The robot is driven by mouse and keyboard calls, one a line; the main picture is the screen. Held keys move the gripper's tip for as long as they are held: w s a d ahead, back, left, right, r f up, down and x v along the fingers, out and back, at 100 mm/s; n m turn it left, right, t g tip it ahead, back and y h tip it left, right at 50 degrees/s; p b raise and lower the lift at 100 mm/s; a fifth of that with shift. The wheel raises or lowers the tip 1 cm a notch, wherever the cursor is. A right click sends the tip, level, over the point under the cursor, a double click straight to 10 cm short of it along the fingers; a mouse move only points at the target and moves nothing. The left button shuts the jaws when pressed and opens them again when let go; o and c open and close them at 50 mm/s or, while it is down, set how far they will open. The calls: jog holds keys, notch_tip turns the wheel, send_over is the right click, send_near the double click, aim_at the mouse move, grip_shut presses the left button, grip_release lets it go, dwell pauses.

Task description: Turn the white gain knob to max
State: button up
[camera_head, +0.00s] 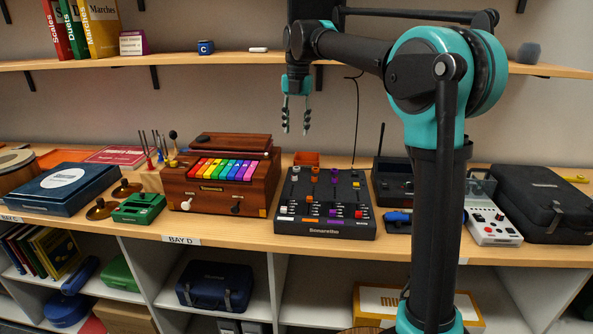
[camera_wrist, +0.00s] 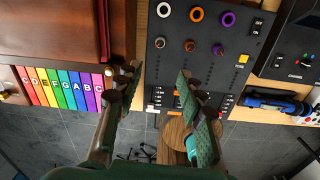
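The dark mixer (camera_head: 325,226) sits on the bench below my gripper. In the wrist view the mixer (camera_wrist: 247,62) shows a top row with a white ring-shaped knob (camera_wrist: 163,10), an orange one and a purple one. A second row below has a small knob with a white mark (camera_wrist: 160,43), then an orange and a purple one. I cannot read which white control is labelled gain. My gripper (camera_head: 296,126) hangs fingers-down, well above the mixer, touching nothing. In the wrist view its fingers (camera_wrist: 157,77) are apart and empty.
A wooden box with rainbow keys (camera_head: 222,169) stands left of the mixer. A dark device with an antenna (camera_head: 393,181) is at its right, with a blue item (camera_head: 398,222) in front. An orange open box (camera_head: 306,158) is behind. The shelf (camera_head: 230,60) runs behind my arm.

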aim_at(294, 175)
jog(key=f, duration=1.6)
jog(key=shift+a+f, duration=0.1)
jog(key=shift+a, duration=0.2)
jog(key=shift+c, duration=0.6)
grip_shut()
